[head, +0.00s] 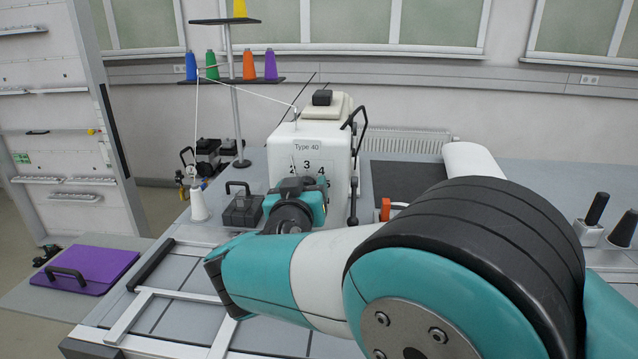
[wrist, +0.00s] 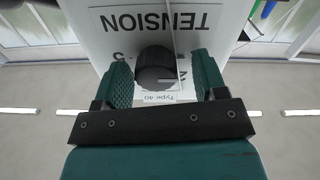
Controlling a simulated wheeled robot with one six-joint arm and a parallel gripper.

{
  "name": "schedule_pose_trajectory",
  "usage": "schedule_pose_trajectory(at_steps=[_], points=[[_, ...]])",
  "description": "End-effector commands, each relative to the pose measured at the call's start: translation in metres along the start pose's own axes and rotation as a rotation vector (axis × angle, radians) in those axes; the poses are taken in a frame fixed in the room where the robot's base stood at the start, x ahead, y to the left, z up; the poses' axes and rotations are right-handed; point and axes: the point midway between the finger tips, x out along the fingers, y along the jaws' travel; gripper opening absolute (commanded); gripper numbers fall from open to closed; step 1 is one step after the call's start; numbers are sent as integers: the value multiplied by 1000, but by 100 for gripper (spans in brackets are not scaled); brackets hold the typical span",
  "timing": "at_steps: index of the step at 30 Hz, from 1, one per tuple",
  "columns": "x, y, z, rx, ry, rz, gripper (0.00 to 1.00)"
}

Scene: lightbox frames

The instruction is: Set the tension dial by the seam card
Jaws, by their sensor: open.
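The white sewing machine (head: 285,150) stands on the table with a "Type 40" label (head: 308,146) above dial numbers, of which 2, 3 and 4 show. In the wrist view, the panel (wrist: 105,45) reads "TENSION" upside down. The black tension dial (wrist: 155,70) sits between the two green fingers of my open gripper (wrist: 160,80). A gap shows at the dial's right side; contact at the left is unclear. In the head view my gripper (head: 298,190) covers the dial. A small "Type 40" label (wrist: 160,97) shows below the dial. I cannot make out a separate seam card.
A thread stand with coloured spools (head: 248,65) is behind left, its white thread running to the machine. A purple case (head: 85,270) lies far left.

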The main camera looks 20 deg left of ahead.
Motion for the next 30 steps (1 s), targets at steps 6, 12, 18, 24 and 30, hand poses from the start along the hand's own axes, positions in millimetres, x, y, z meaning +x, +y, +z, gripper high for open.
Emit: schedule_pose_trajectory(at_steps=[6, 12, 18, 24, 30], points=[[1, 3, 0, 0, -1, 4, 49], [1, 2, 0, -1, -1, 4, 16], [0, 1, 2, 13, -1, 3, 16], [0, 0, 7, 88, 0, 2, 16], [-1, 0, 11, 231, -2, 1, 16]])
